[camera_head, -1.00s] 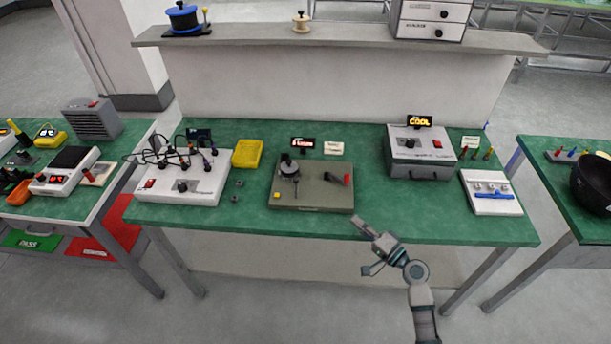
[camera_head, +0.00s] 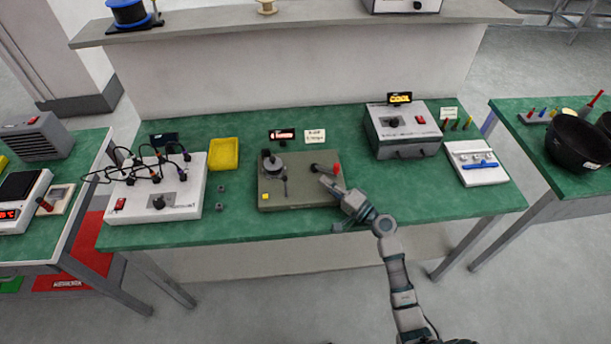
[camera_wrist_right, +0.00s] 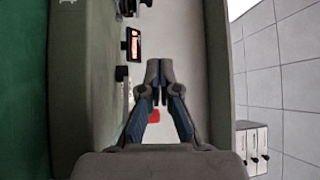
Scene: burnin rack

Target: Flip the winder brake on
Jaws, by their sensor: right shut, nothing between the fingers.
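The winder is an olive box (camera_head: 300,199) on the green bench, with a dark round head (camera_head: 272,164), a thin upright lever (camera_head: 285,186) and a yellow button (camera_head: 266,196). At its right end is a dark lever with a red tip (camera_head: 336,169), which I take for the brake. My right gripper (camera_head: 328,183) is shut and empty, its tips just in front of this lever; I cannot tell whether they touch it. In the right wrist view the closed fingers (camera_wrist_right: 158,72) point ahead, and a red patch (camera_wrist_right: 153,116) shows between them. My left gripper is out of view.
A white box with black cables (camera_head: 180,205) and a yellow tray (camera_head: 224,154) stand left of the winder. A grey box with a lit display (camera_head: 403,148) and a white tray with a blue tool (camera_head: 478,176) stand right. The front right bench top is clear.

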